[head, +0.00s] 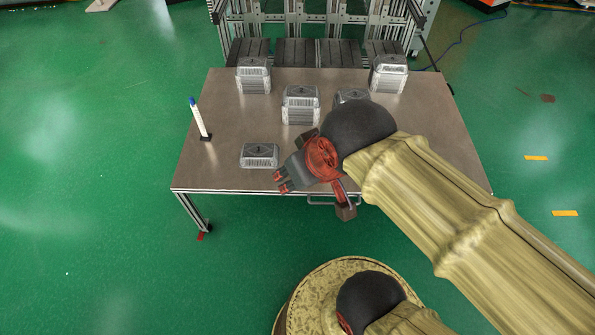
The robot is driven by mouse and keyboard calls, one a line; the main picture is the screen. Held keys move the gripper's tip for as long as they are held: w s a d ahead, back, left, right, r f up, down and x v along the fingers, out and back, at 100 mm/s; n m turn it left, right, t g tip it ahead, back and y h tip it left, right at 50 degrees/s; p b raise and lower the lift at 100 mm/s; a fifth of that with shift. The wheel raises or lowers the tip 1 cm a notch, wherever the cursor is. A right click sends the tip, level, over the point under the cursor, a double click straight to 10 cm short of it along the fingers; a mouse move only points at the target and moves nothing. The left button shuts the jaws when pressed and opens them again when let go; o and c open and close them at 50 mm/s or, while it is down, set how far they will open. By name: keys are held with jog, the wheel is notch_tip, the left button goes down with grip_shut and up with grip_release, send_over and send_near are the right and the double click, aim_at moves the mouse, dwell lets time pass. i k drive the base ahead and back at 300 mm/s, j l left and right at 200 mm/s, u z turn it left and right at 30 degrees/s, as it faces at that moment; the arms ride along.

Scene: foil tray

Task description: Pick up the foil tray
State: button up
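A low silver foil tray (260,155) lies near the front left of the table in the head view. Taller silver stacks that look like the same kind of tray stand behind it: one at the back left (254,76), one in the middle (300,106) and one at the back right (388,75). Another silver piece (351,96) is partly hidden behind my arm. My gripper (281,181) is just in front and to the right of the low tray, apart from it in the picture. Its two fingers look spread, with nothing between them. Its height above the table is hard to tell.
The grey-brown table (225,120) has bare room at the left and between the stacks. A white and blue upright marker-like object (199,119) stands near its left edge. A metal frame with dark panels (318,51) is behind the table.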

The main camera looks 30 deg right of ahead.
aim_at(252, 155)
jog(key=z, duration=1.25)
jog(key=i+u, duration=0.15)
jog(key=i, duration=0.4)
jog(key=i+l+u, duration=0.15)
jog(key=i, duration=0.4)
jog(key=u, duration=1.4)
